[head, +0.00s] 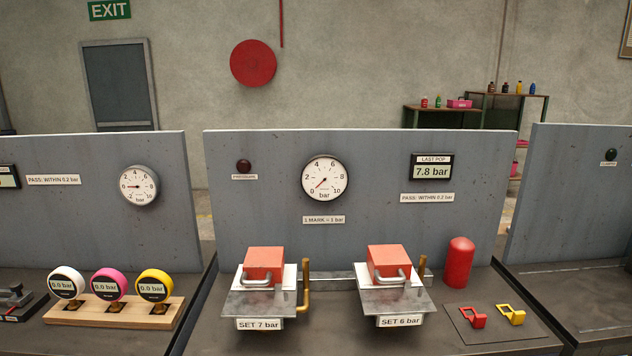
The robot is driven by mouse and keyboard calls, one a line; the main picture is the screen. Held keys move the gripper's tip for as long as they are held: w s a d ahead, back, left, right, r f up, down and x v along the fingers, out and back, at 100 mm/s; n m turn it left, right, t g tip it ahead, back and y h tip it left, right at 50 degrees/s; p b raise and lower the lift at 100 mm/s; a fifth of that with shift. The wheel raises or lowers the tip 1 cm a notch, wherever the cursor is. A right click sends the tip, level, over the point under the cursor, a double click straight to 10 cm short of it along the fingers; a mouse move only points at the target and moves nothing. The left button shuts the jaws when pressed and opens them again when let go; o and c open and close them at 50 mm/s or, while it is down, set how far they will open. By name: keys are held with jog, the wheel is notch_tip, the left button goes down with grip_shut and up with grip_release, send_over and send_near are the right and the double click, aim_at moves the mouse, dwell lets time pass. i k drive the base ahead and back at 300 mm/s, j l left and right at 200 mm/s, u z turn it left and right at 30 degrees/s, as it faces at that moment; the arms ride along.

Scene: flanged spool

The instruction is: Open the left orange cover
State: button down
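The left orange cover (264,261) sits on the left metal stand, above the label "SET 7 bar" (259,324). It looks closed, and what lies under it is hidden. A grey bar handle (257,283) runs across its lower front. A brass lever (306,288) stands just to its right. The right orange cover (386,258) sits on a matching stand above the label "SET 6 bar" (400,320), also looking closed, with a grey handle in front. My gripper is not in view.
A grey panel with a round gauge (324,178) and a "7.8 bar" display (431,170) rises behind the covers. A red cylinder (459,262) and red (473,317) and yellow (511,315) clips are at right. Three small gauges stand on a wooden block (75,314) at left.

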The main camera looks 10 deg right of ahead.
aim_at(262, 266)
jog(key=i+j+z, duration=0.2)
jog(key=i, duration=0.3)
jog(key=i+j+z, duration=0.15)
jog(key=i+j, duration=0.25)
jog(key=i, duration=0.15)
